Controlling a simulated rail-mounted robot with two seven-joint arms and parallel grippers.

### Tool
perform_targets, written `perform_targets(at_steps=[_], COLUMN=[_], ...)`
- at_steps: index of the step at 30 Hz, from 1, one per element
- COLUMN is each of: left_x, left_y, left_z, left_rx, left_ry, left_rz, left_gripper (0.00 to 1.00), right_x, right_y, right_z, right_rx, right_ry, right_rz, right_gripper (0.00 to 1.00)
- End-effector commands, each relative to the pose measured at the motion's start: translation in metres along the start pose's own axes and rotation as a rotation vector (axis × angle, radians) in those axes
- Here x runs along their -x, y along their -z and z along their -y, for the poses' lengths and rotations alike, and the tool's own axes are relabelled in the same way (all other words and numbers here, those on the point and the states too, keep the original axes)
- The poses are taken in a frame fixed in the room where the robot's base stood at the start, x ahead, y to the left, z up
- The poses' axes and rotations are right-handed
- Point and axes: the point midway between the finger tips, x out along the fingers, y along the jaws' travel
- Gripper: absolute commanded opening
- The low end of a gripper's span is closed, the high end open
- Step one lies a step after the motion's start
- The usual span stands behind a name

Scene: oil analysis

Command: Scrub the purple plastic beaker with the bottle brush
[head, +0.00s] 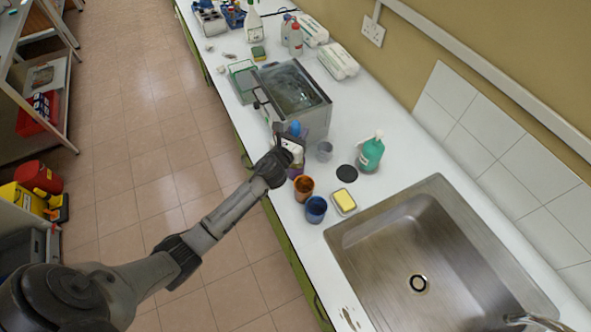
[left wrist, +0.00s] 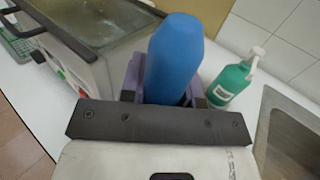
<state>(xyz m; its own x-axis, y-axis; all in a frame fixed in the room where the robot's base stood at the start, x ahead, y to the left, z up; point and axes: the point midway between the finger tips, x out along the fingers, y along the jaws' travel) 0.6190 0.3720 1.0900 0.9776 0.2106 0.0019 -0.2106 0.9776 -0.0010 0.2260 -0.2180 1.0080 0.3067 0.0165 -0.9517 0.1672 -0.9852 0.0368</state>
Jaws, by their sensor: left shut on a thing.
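My left gripper (head: 292,150) is above the near edge of the counter. It is shut on a blue rounded handle (left wrist: 176,58), taken to be the bottle brush; its blue top (head: 296,127) also shows above the gripper in the head view. The bristle end is hidden. The purple plastic beaker (head: 293,173) shows just below the gripper in the head view, mostly covered by it. I cannot tell whether the brush is inside it. Purple edges show around the handle in the left wrist view. My right gripper is not in view.
An orange-brown beaker (head: 303,187), a blue beaker (head: 316,209) and a yellow sponge (head: 344,200) on a dish stand near the sink (head: 400,235). A green bottle (head: 370,154) and a clear beaker (head: 324,151) are behind. A water bath (head: 318,118) stands beyond the gripper.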

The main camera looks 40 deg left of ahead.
Motion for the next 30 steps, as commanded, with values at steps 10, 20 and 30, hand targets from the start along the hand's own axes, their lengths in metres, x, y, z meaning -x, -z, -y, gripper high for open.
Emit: perform_targets(at_steps=[10, 20, 30], left_x=[0.000, 0.000, 0.000], left_y=[0.021, 0.016, -0.011], left_z=[0.000, 0.000, 0.000], left_rx=[-0.001, -0.002, -0.003], left_ry=[0.000, 0.000, 0.000], left_rz=[0.001, 0.001, 0.001], left_gripper=[0.06, 0.06, 0.06], right_x=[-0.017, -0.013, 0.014], right_y=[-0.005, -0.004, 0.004], right_z=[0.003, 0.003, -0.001], right_rx=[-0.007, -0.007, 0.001], right_ry=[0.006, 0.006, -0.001], right_rz=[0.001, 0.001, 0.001], right_gripper=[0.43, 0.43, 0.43])
